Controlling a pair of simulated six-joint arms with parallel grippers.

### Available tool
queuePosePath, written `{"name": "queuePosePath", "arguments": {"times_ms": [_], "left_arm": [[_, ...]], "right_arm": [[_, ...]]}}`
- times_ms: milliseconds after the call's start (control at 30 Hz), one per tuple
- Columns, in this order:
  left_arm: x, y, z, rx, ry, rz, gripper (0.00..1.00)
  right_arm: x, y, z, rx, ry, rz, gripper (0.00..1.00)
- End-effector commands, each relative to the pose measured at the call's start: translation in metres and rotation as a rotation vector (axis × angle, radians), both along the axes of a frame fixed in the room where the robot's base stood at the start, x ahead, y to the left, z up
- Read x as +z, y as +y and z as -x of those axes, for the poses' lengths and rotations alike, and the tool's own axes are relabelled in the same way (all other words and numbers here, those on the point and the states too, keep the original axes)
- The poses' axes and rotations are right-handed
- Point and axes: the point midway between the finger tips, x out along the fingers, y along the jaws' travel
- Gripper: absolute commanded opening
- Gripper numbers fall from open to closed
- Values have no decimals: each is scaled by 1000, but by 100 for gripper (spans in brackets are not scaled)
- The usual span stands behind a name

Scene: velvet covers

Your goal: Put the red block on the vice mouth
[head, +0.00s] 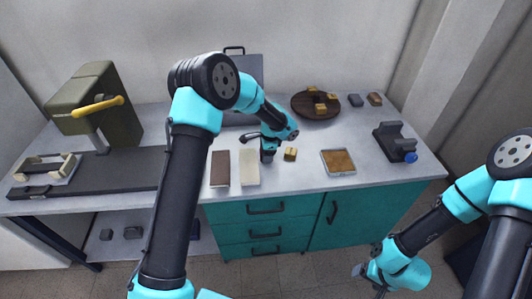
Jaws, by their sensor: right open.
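No bright red block shows. A dark reddish-brown flat block (220,170) lies on the worktop, left of a cream flat block (249,167). A dark grey vice (389,137) with a blue knob stands at the right end of the worktop, and its mouth is too small to make out clearly. My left gripper (267,154) points down low over the worktop, right of the cream block and left of a small yellow block (290,154). Its fingers are too small to tell whether they are open. My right gripper (366,276) is open, low in front of the cabinet, far from the blocks.
An olive machine (97,95) with a yellow handle fills the left. A round brown board (316,105) holds several yellow pieces. A tan-topped tray (338,162) lies front right. Two small blocks sit at the back right. A grey panel (247,75) stands against the wall.

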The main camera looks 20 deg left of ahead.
Motion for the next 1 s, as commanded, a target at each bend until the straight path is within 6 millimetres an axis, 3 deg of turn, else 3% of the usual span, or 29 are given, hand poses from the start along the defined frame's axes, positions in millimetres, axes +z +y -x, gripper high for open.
{"name": "queuePosePath", "arguments": {"times_ms": [133,533,667,1000], "left_arm": [[0,0,0,0,0,0,78],[9,-1,-1,0,-2,0,78],[25,-3,-2,0,-3,0,78],[88,-12,-6,-1,-4,0,78]], "right_arm": [[0,0,0,0,0,0,76],[0,0,0,0,0,0,76],[0,0,0,0,0,0,76],[0,0,0,0,0,0,76]]}}
